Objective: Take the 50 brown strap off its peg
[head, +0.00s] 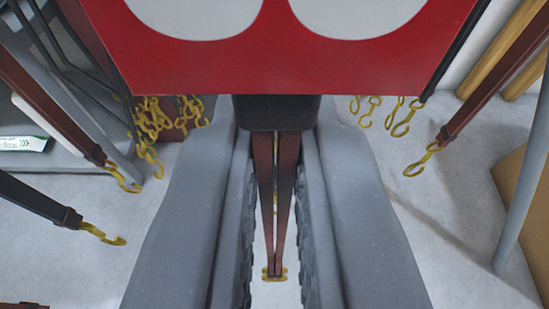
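A brown strap (264,180) hangs from under a black block (276,112) below a red sign. It hangs in two lengths that come together at a yellow hook (274,274) at the bottom. Large white rounded shapes, the lower parts of figures, show on the red sign (276,68), but its number is cut off. My gripper (277,240) is open, with its two grey fingers on either side of the strap. A gap shows between the strap and each ridged pad lower down. The peg is hidden behind the sign and block.
At left hang another brown strap (50,105) and a black strap (35,200), with yellow hooks. A brown strap (490,80) hangs at right near a grey pole (525,165). Yellow hooks (150,120) cluster behind the left finger. Pale floor lies below.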

